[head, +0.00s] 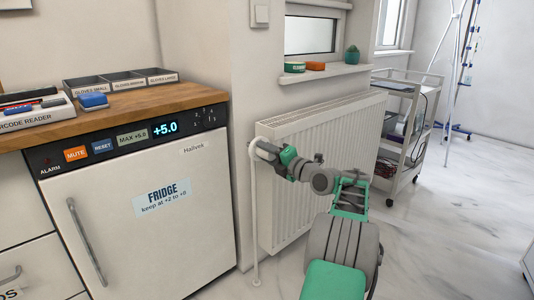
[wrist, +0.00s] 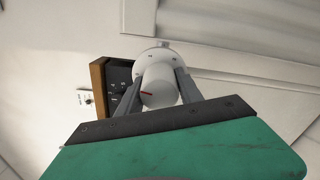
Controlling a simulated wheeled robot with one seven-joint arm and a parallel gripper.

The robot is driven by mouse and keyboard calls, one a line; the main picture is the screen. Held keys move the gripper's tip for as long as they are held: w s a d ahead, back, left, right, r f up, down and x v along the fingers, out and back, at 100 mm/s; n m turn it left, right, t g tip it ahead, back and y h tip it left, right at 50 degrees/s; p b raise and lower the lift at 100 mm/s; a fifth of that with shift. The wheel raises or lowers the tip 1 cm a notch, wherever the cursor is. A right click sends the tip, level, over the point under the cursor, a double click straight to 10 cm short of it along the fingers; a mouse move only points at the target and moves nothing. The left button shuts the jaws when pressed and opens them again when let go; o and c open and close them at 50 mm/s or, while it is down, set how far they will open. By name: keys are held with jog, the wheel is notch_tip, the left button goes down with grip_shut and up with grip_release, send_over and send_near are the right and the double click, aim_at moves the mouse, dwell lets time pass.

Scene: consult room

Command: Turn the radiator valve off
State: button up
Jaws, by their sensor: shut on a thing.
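The white radiator (head: 325,165) stands against the wall below the window sill. Its valve sits at the upper left end, where my gripper (head: 262,147) reaches it; the valve is mostly hidden there in the head view. In the wrist view the round white valve knob (wrist: 158,85) shows a red mark on its face. My gripper (wrist: 158,95) has one grey finger on each side of the knob and is shut on it. A white pipe (head: 254,215) runs down from the valve to the floor.
A fridge (head: 145,195) under a wooden counter (head: 130,112) stands close to the left of the valve. A white trolley (head: 405,125) stands right of the radiator. The sill (head: 325,75) above holds small items.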

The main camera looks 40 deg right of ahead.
aim_at(273, 156)
jog(key=shift+f+n, duration=0.1)
jog(key=shift+n, duration=0.8)
jog(key=o, duration=1.4)
jog(key=shift+s, duration=0.1)
jog(key=s+p, duration=0.1)
jog(key=s, duration=0.6)
jog(key=shift+s+d+p, duration=0.1)
jog(key=shift+s+p, duration=0.25)
jog(key=shift+p, duration=0.05)
